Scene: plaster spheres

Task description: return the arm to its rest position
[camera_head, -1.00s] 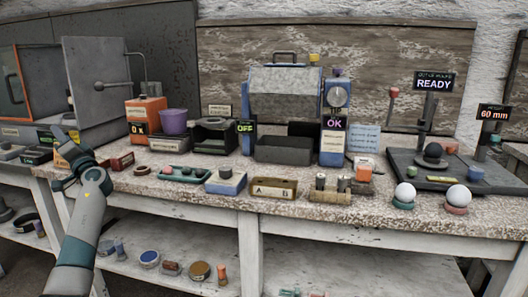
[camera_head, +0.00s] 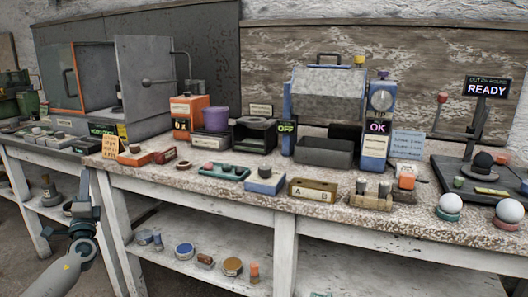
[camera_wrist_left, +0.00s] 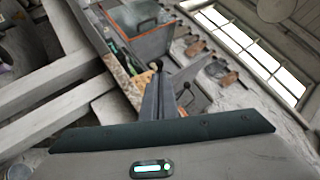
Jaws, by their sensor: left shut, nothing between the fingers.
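My left gripper (camera_head: 87,180) hangs at the lower left in the head view, in front of the bench's left part and clear of the things on it. Its fingers are shut with nothing between them. The shut fingers also show in the left wrist view (camera_wrist_left: 158,90), pointing toward the bench and the open grey cabinet. My right gripper is not in view. Two white plaster spheres sit at the bench's right: one sphere (camera_head: 450,203) on a green ring, the other sphere (camera_head: 509,210) on a reddish ring.
The white bench (camera_head: 330,225) carries an open grey cabinet (camera_head: 143,85), an orange box (camera_head: 187,117), a tray marked A (camera_head: 312,190) and a grey drum machine (camera_head: 325,95). A lower shelf (camera_head: 200,268) holds small round pieces. Grey floor lies open at the lower left.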

